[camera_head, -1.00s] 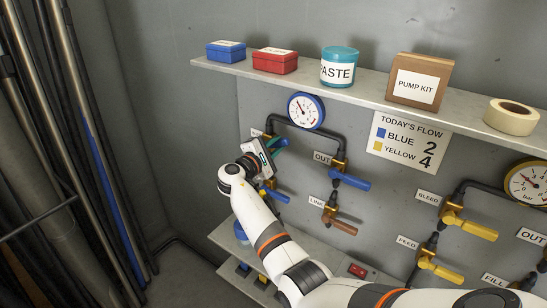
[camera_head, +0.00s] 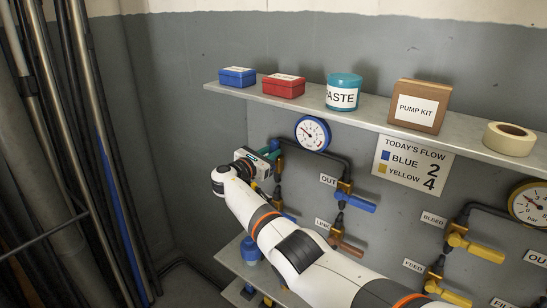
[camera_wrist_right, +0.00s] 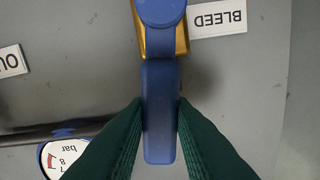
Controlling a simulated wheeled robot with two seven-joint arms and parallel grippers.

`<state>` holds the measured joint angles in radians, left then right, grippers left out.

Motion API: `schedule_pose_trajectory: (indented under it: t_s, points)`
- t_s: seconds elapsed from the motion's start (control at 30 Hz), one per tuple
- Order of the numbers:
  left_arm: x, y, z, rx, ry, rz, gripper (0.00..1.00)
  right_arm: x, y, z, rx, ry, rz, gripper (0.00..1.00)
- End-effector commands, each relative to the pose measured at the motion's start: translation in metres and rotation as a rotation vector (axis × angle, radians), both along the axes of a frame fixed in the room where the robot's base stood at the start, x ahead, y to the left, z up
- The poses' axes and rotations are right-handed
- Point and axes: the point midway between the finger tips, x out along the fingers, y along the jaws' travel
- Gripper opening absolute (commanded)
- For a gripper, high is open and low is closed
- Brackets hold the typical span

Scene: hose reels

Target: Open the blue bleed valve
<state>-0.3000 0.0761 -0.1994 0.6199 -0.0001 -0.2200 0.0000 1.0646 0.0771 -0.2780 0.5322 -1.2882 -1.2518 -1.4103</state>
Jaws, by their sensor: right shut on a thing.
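The blue bleed valve handle (camera_wrist_right: 160,105) hangs straight down from its brass body (camera_wrist_right: 181,40) in the wrist view, roughly square to the line of the upside-down BLEED label (camera_wrist_right: 218,18). My right gripper (camera_wrist_right: 160,115) is shut on the handle, with a green finger against each side near its free end. In the head view my right gripper (camera_head: 272,152) is at the left of the blue-rimmed gauge (camera_head: 313,132), and hides most of the bleed valve. My left gripper is out of view.
A blue OUT valve (camera_head: 355,202) and a brown-handled LINK valve (camera_head: 347,246) are to the right. A shelf (camera_head: 350,116) with boxes, a tub and tape runs above. Yellow-handled valves (camera_head: 476,248) stand further right. Poles (camera_head: 90,140) lean at the left.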

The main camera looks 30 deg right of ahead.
Motion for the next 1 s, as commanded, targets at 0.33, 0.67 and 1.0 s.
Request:
schedule_pose_trajectory:
  t_s: [0.33,0.67,1.0]
  points:
    - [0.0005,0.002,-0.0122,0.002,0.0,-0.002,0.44,0.0102,0.0028,0.0041,-0.065,0.136,0.0,0.0]
    - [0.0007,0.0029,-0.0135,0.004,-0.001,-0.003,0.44,0.0121,0.0039,0.0047,-0.076,0.165,0.001,0.0]
    - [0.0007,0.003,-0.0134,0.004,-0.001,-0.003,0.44,0.0122,0.0042,0.0048,-0.076,0.164,0.002,0.34]
